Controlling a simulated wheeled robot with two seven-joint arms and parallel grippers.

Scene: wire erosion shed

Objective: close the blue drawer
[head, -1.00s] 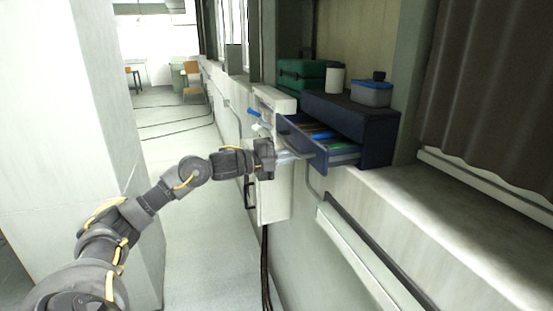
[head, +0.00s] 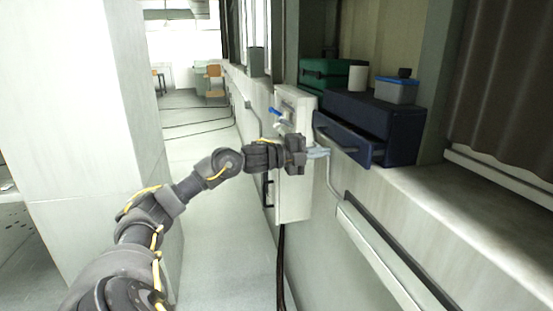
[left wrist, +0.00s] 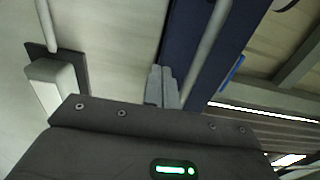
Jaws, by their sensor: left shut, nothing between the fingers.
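The blue drawer (head: 350,147) is in the dark blue cabinet (head: 400,132) on the ledge at the right of the head view. Its front stands a little out from the cabinet, and its inside is mostly hidden. My left gripper (head: 326,152) is shut and empty, with its fingertips at the drawer front. In the left wrist view the closed fingers (left wrist: 162,88) point at the blue front (left wrist: 185,38), beside a long grey bar that looks like its handle (left wrist: 207,45). I cannot tell whether they touch. My right gripper is not in view.
A grey-blue tub (head: 396,92) stands on the cabinet. A white cylinder (head: 358,78) and a green case (head: 325,72) are behind it. A white wall box (head: 294,190) with a blue lever is beside my left gripper. The ledge (head: 400,195) in front is bare.

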